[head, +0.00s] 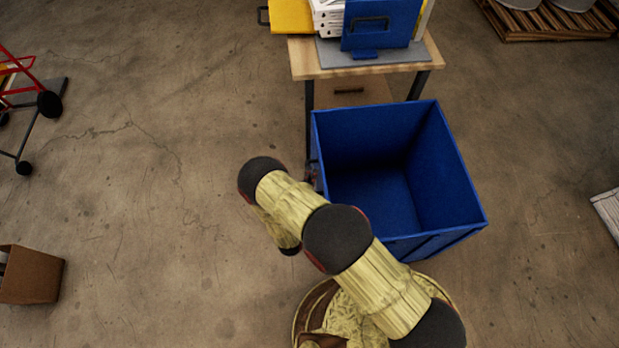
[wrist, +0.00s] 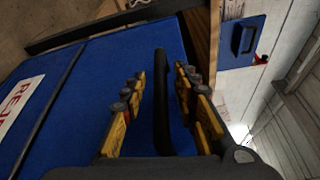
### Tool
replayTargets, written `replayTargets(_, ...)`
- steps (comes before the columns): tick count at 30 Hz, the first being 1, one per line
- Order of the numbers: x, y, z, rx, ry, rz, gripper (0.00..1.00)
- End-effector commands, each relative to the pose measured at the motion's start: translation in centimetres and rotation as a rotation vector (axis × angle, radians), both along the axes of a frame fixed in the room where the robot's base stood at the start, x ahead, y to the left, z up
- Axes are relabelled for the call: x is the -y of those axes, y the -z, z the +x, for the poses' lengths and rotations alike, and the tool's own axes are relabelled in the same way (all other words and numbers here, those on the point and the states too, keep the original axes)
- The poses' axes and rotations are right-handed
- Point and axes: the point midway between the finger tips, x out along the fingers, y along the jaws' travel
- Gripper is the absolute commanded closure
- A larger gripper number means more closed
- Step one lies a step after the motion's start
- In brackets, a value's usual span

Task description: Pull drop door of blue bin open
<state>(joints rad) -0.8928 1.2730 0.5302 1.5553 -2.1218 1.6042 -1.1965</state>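The large blue bin (head: 465,205) stands on the floor right of centre in the head view, open at the top and empty inside. Its blue door panel (wrist: 105,80) fills much of the wrist view, sideways, with a white label (wrist: 18,103) in red letters. A long black bar handle (wrist: 162,95) runs along the panel. My gripper (wrist: 160,75) is open, with one yellow finger on each side of the handle and a gap visible on both sides. Whether the fingertips reach past the bar is unclear. In the head view my arm hides the gripper at the bin's left side.
A wooden table (head: 297,62) behind the bin carries a smaller blue box (head: 400,18), a yellow item (head: 292,15) and white boxes (head: 328,15). A red cart (head: 22,95) and a brown carton (head: 30,275) are at far left. The floor left of the bin is clear.

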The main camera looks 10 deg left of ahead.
Motion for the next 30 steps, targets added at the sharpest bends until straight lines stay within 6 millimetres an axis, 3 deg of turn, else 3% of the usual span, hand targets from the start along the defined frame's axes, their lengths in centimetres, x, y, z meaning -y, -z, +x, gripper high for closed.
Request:
replayTargets(18, 0.0, 0.01, -0.03, 0.0, 0.0, 0.0, 1.0)
replayTargets(30, 0.03, 0.06, -0.05, -0.001, 0.0, -0.001, 1.0)
